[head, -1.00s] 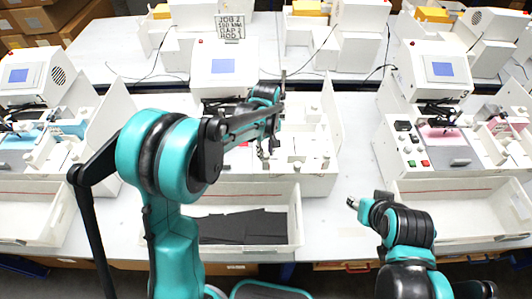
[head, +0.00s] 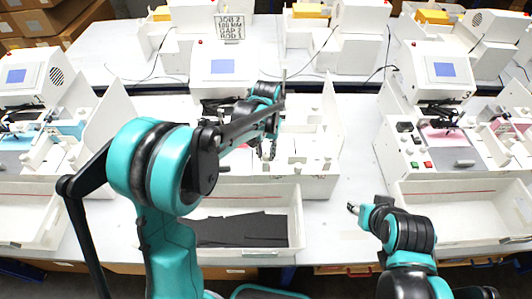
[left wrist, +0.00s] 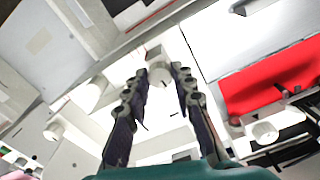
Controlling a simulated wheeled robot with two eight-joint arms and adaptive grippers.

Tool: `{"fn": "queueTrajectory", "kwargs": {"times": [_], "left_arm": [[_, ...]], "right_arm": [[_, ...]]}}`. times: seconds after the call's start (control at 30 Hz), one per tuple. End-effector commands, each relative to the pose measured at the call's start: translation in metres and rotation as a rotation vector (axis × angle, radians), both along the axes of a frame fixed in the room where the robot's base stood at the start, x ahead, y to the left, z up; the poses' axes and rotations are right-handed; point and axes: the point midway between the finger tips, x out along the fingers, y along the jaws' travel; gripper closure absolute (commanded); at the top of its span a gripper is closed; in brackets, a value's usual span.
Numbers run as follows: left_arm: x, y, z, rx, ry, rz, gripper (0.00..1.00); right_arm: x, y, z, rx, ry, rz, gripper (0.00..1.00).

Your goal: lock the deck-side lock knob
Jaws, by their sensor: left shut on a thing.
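My left gripper (head: 267,150) reaches down onto the middle white plotter. In the left wrist view its two dark fingers (left wrist: 160,78) stand either side of a round white knob (left wrist: 160,72), with the fingertips at its sides. The gripper is shut on this knob. I cannot read from the frames whether it is locked. In the head view the gripper hides the knob. My right gripper (head: 353,208) is in front of the bench gap at the right, away from the plotter; its fingers are too small to judge.
Other white knobs (left wrist: 53,131) (left wrist: 265,132) stand close to the left fingers. A red panel (left wrist: 270,80) lies to their right. A white tray (head: 296,215) with dark sheets (head: 240,229) sits in front of the middle plotter. Similar plotters stand left and right.

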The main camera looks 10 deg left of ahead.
Motion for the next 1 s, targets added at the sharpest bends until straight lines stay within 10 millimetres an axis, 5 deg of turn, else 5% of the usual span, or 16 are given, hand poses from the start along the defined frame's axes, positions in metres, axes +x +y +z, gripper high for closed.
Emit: {"fn": "queueTrajectory", "kwargs": {"times": [0.87, 0.9, 1.0], "left_arm": [[0.0006, 0.0001, 0.0006, 0.001, -0.002, -0.153, 1.00], [0.0006, 0.0001, 0.0005, 0.001, -0.002, -0.153, 0.67], [0.0005, 0.0001, 0.0004, 0.000, -0.001, -0.152, 0.54]], "right_arm": [[0.0000, 0.0000, -0.0024, 0.000, 0.000, 0.000, 0.58], [0.0000, 0.0000, -0.0024, 0.000, 0.000, 0.000, 0.58], [0.0000, 0.0000, -0.0024, 0.000, 0.000, 0.000, 0.58]]}}
